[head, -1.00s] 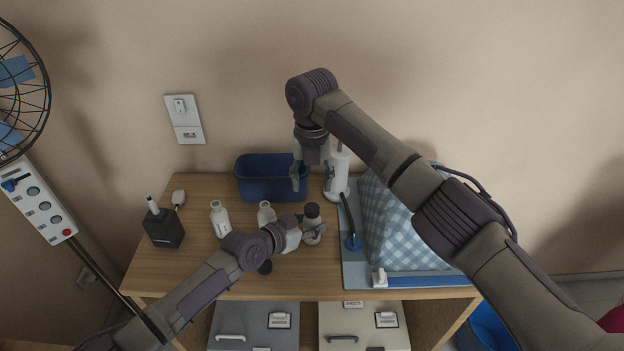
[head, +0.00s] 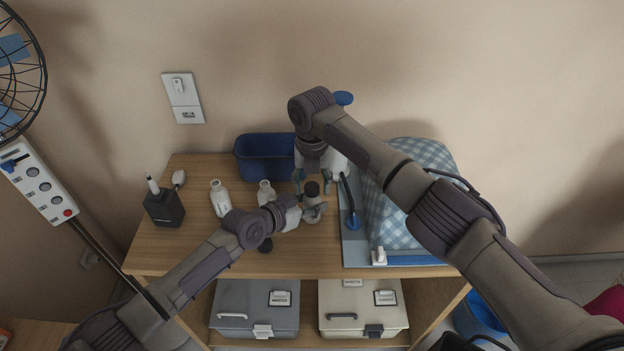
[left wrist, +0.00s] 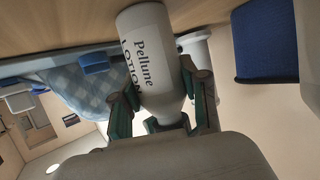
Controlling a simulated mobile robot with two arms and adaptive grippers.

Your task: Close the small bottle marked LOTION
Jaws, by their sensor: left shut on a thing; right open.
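The small bottle marked LOTION (left wrist: 152,55) is white with dark lettering, filling the middle of the left wrist view. My left gripper (left wrist: 163,112) is shut on it near its shoulder. In the head view this bottle (head: 312,215) is upright above the shelf's front middle, with a dark round top (head: 312,189); whether that cap is seated or tightened I cannot tell. My right gripper (head: 311,182) is open, its fingers pointing down on either side of the dark top; I cannot tell whether they touch it.
Two white bottles (head: 219,198) (head: 265,193) stand left of the held one. A dark disc (head: 265,245) lies near the front. A blue bin (head: 262,160) stands behind.

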